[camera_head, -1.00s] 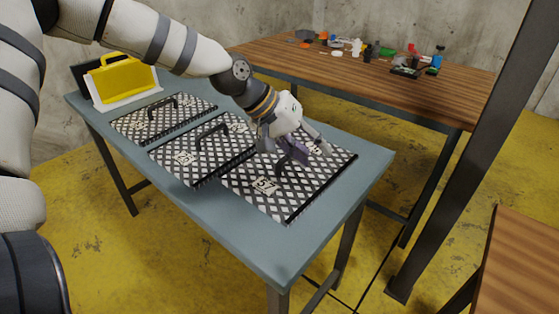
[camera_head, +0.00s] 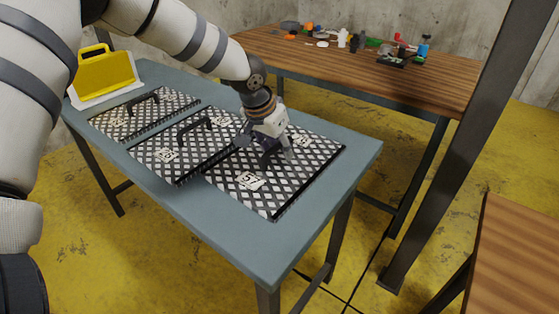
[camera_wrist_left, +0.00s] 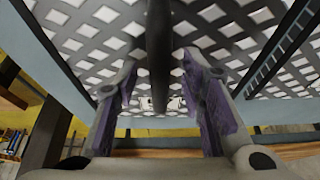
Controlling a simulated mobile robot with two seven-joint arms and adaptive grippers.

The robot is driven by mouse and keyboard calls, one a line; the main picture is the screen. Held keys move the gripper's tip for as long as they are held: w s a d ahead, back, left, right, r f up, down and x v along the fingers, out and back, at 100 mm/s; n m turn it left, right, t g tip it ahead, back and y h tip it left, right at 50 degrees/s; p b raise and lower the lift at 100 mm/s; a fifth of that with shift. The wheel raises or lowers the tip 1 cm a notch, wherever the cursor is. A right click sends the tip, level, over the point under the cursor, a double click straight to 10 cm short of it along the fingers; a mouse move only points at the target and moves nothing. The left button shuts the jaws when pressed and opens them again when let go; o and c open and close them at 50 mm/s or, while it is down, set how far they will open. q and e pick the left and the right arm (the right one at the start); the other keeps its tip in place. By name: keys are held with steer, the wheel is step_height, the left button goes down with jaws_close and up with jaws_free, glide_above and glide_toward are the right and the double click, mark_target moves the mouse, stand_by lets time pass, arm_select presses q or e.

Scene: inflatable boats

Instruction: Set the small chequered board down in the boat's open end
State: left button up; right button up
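Three black-and-white chequered boards with dark handles lie in a row on the blue-grey table (camera_head: 245,250). The nearest board (camera_head: 288,182), marked 57, is under my left gripper (camera_head: 274,154). In the left wrist view the dark handle (camera_wrist_left: 158,60) stands between the open purple-padded fingers of my left gripper (camera_wrist_left: 160,100), with gaps on both sides. The boat is not in view, nor is my right gripper.
A wooden table (camera_head: 350,68) with several small items is behind. A dark post (camera_head: 455,150) and another wooden tabletop (camera_head: 515,255) are at right. Yellow floor lies between.

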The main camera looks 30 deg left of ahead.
arm_select(q)
steer(key=shift+r, duration=0.2)
jaws_close()
